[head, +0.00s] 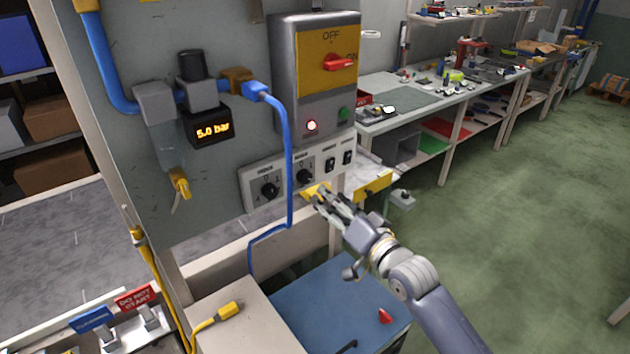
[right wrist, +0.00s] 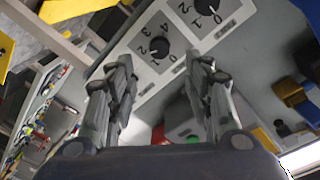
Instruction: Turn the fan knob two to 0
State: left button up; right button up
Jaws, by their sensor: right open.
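Two black rotary knobs sit on a pale panel (head: 249,201) on the grey cabinet: a left knob (head: 269,190) and a right knob (head: 304,176). Their labels are too small to tell which is fan knob two. The right wrist view shows a knob (right wrist: 160,47) with digits 2, 3 and 4 readable, and another knob (right wrist: 205,8) with 0, 1 and 2. My right gripper (head: 318,194) is open, just below and right of the right knob in the head view. In the wrist view its fingers (right wrist: 160,65) stand either side of the first knob's direction, apparently empty. My left gripper is not in view.
A blue hose (head: 289,160) hangs down between the two knobs. Two black switches (head: 330,164) sit right of them. Above is a yellow OFF/ON box (head: 314,92) with a red handle. A blue-topped surface (head: 325,295) lies below. Green floor is clear at right.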

aim_at(307, 179)
jog(key=p+x, duration=0.1)
jog(key=x, duration=0.8)
jog(key=shift+p, duration=0.3)
jog(key=c, duration=1.1)
